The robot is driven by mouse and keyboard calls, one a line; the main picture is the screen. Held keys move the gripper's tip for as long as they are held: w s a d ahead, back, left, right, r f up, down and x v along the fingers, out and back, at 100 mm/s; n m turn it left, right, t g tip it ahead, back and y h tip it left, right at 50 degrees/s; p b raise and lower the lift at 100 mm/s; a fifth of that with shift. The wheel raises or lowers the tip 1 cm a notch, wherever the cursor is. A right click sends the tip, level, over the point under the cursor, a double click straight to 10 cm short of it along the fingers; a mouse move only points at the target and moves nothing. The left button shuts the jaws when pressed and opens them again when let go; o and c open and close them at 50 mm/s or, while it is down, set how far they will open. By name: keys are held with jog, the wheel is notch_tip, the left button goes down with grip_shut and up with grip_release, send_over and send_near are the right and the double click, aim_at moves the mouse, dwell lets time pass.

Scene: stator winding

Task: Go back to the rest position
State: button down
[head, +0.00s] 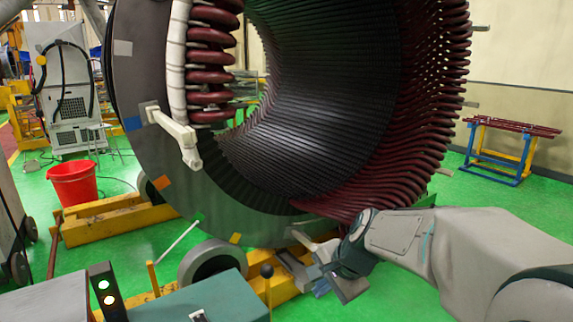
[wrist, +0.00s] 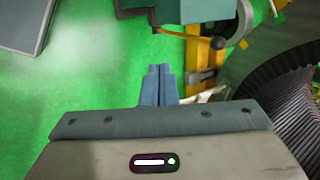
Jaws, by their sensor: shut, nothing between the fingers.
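My gripper (head: 324,286) is low in the head view, at the end of my arm, which reaches in from the right. It is in front of the lower edge of the large stator (head: 190,195). In the wrist view my gripper (wrist: 159,68) shows two blue fingers together, with nothing between them and green floor around them. The stator's dark slotted bore (head: 310,110) and dark red coil ends (head: 435,90) fill the middle of the head view. Part of the stator also shows at the right of the wrist view (wrist: 288,108).
A teal box (head: 205,300) with a signal light (head: 105,290) stands at the front left. Yellow beams (head: 110,222) lie under the stator. A red bucket (head: 73,182) stands at left. A blue and yellow stand (head: 500,150) is at right. Green floor is open between them.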

jog(key=s+d+n+h, duration=0.2)
jog(key=s+n, duration=0.3)
jog(key=s, duration=0.3)
jog(key=s+d+n+h, duration=0.2)
jog(key=s+d+n, duration=0.3)
jog(key=s, duration=0.4)
jog(key=shift+s+d+f+n, duration=0.2)
jog(key=shift+f+n, duration=0.1)
jog(key=shift+n, duration=0.1)
